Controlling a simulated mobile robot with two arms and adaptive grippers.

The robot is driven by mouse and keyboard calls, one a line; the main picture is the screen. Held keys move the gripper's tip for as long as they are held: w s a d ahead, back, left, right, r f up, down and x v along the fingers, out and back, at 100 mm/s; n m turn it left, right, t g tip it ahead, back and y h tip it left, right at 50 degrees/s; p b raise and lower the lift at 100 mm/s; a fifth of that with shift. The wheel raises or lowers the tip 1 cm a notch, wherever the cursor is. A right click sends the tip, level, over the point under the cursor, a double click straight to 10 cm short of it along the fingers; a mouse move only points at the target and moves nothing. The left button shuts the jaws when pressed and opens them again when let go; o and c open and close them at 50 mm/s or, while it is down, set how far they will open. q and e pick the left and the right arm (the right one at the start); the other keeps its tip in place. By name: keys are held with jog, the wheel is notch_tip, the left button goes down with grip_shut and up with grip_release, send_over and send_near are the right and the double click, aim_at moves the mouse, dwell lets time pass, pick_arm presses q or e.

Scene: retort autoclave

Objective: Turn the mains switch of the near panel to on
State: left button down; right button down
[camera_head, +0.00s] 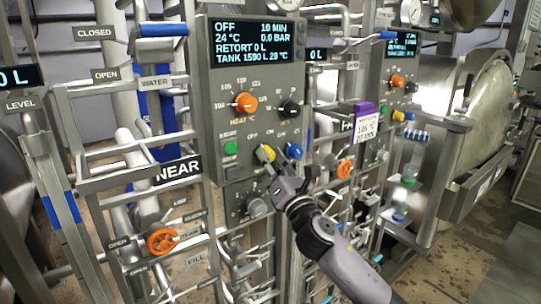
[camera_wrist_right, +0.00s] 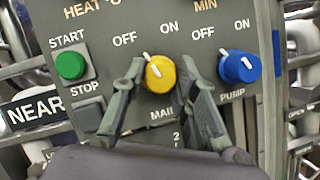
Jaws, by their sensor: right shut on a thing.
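The near panel (camera_head: 222,110) stands in the middle of the head view, with the NEAR sign (camera_head: 178,171) at its lower left. Its mains switch is a yellow knob (camera_head: 266,154), also in the wrist view (camera_wrist_right: 159,76). The knob's white pointer tilts up and left, towards OFF; ON is at its upper right. My right gripper (camera_wrist_right: 162,82) has one finger on each side of the knob and is shut on it. In the head view the gripper (camera_head: 273,166) reaches it from the lower right. The panel display (camera_head: 251,43) reads OFF. My left gripper is not in view.
A blue pump knob (camera_wrist_right: 240,67) sits close to the right finger. The green start button (camera_wrist_right: 70,66) and grey stop button (camera_wrist_right: 88,114) are to the left. An orange heat knob (camera_head: 245,103) is above. Pipes and an orange valve wheel (camera_head: 162,241) surround the panel.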

jog(key=m+h+p, duration=0.1)
jog(key=m, duration=0.1)
jog(key=m+h+p, duration=0.1)
jog(key=m+p, duration=0.1)
jog(key=m+h+p, duration=0.1)
jog(key=m, duration=0.2)
jog(key=shift+a+r, duration=0.1)
jog(key=shift+r, duration=0.2)
jog(key=shift+f+m+g+h+p, duration=0.1)
jog(key=shift+m+g+h+p, duration=0.3)
jog(key=shift+m+p, duration=0.7)
jog(key=shift+m+g+h+p, duration=0.35)
jog(key=shift+m+p, duration=0.45)
jog(key=shift+m, duration=0.5)
jog(key=c, duration=1.3)
grip_release()
jog(key=shift+s+f, duration=0.1)
jog(key=shift+s, duration=0.05)
jog(key=v, duration=1.1)
jog(key=shift+s, duration=0.4)
